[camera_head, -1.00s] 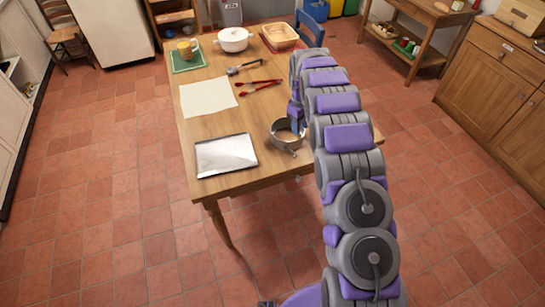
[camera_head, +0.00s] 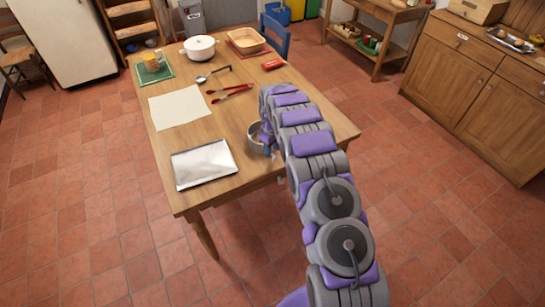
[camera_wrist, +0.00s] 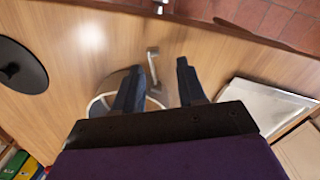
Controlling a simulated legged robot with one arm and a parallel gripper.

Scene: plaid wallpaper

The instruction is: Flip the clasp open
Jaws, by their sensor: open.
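A round metal springform ring (camera_head: 254,137) stands on the wooden table near its front right, partly hidden by my arm. In the wrist view the ring (camera_wrist: 103,104) lies below and between my fingers, its lower part hidden by the gripper body. Its clasp, a grey metal lever (camera_wrist: 152,66), sticks up from the rim and shows in the gap between the fingers. My gripper (camera_wrist: 158,68) is open, with one dark finger on each side of the lever. I cannot tell whether a finger touches it. In the head view the gripper end (camera_head: 267,141) is at the ring, mostly hidden.
A baking tray (camera_head: 204,164) lies left of the ring, and parchment (camera_head: 180,107) lies behind it. Red tongs (camera_head: 229,92), a spoon (camera_head: 213,74) and a white pot (camera_head: 199,46) are farther back. A black disc (camera_wrist: 18,66) shows in the wrist view.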

